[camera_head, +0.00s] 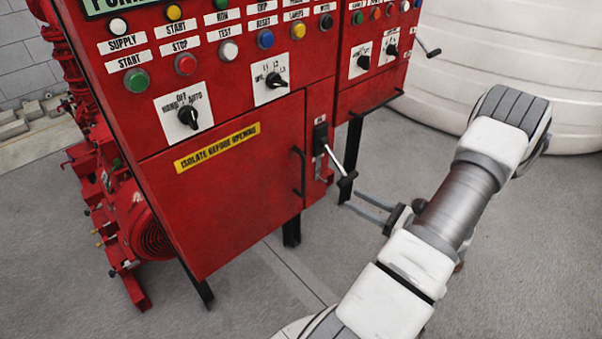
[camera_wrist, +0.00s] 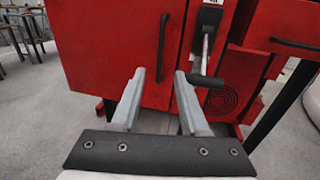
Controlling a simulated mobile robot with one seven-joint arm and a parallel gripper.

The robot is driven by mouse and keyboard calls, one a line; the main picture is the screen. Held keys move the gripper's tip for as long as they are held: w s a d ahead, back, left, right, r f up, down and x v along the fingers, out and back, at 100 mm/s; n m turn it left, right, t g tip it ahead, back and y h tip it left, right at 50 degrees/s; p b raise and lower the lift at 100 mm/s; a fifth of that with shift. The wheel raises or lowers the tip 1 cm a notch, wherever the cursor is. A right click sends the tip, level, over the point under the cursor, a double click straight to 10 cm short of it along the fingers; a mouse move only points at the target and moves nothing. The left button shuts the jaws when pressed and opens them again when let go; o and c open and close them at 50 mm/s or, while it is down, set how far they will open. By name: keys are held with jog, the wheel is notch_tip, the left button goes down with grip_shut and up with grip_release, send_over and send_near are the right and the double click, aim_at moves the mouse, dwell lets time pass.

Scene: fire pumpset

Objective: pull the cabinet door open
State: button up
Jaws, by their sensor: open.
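The red cabinet door (camera_head: 225,205) is shut, with a yellow "ISOLATE BEFORE OPENING" label across its top. Its dark vertical bar handle (camera_head: 299,172) is near the right edge. In the wrist view the handle (camera_wrist: 163,45) stands straight ahead, its lower end appearing between the fingertips. My gripper (camera_head: 352,199) is open and empty, to the right of the handle and apart from it in the head view. Both fingers (camera_wrist: 161,74) show in the wrist view, pointing at the door. I cannot tell the exact gap to the handle.
A lever switch with a black grip (camera_head: 346,182) juts out just right of the door handle, close to my right finger in the wrist view (camera_wrist: 207,80). Another bar handle (camera_wrist: 297,45) is on the right-hand panel. Red pump parts (camera_head: 140,220) stand left. Floor in front is clear.

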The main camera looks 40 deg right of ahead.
jog(key=b, duration=0.2)
send_over(303, 194)
jog(key=shift+w+d, duration=0.2)
jog(key=shift+w, duration=0.1)
grip_shut()
jog(key=shift+f, duration=0.1)
dwell(1.3)
